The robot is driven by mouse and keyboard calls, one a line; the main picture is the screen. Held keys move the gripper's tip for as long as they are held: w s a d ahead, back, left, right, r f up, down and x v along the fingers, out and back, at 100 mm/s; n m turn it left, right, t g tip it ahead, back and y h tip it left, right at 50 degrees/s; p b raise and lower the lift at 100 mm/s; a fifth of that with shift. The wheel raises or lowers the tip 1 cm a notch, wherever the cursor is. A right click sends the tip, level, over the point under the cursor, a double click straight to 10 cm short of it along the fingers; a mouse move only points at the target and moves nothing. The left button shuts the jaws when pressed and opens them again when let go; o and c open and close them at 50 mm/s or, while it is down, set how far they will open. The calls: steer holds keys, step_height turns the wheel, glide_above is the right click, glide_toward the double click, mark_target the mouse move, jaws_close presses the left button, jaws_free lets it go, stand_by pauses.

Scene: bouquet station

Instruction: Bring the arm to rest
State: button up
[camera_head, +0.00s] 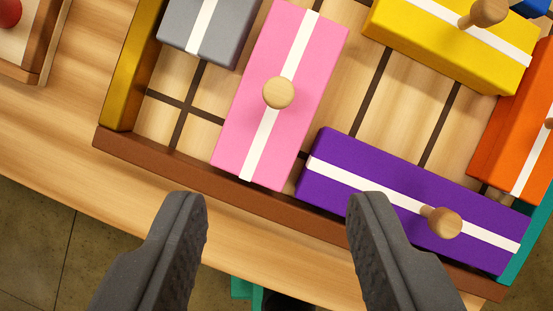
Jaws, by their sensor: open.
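My gripper (277,225) shows at the bottom of the view, its two dark fingers wide apart with nothing between them. The fingers point up toward a wooden tray with a brown rim (245,205). In the tray, a pink block (310,50) with a white stripe and a round wooden knob lies just ahead of the gap. A purple block (335,155) with a white stripe and knob lies to its right, and the right finger overlaps its lower edge in the picture. I cannot tell the height of the fingers above the blocks.
The tray also holds a grey block (175,22), a yellow block (415,30) and an orange block (500,135). A gold wall (130,75) bounds its left. Another wooden container (28,50) sits top left. The table edge (100,205) and floor (35,235) show lower left. Some dark-lined cells are bare.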

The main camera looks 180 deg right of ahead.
steer(key=s+d+r+t, duration=0.1)
steer(key=d+r+t, duration=0.1)
steer(key=r, duration=1.2)
steer(key=s+d+r+t, duration=0.1)
steer(key=r+t, duration=0.4)
steer(key=r, duration=0.9)
steer(key=s+d+r+t, duration=0.2)
steer(key=r+t, duration=0.2)
steer(key=r, duration=1.1)
steer(key=shift+s+d+b, duration=0.15)
steer(key=shift+d+b, duration=0.2)
steer(key=shift+b, duration=0.05)
steer(key=shift+r, duration=0.1)
steer(key=shift+c, duration=0.7)
steer(key=shift+s, duration=0.1)
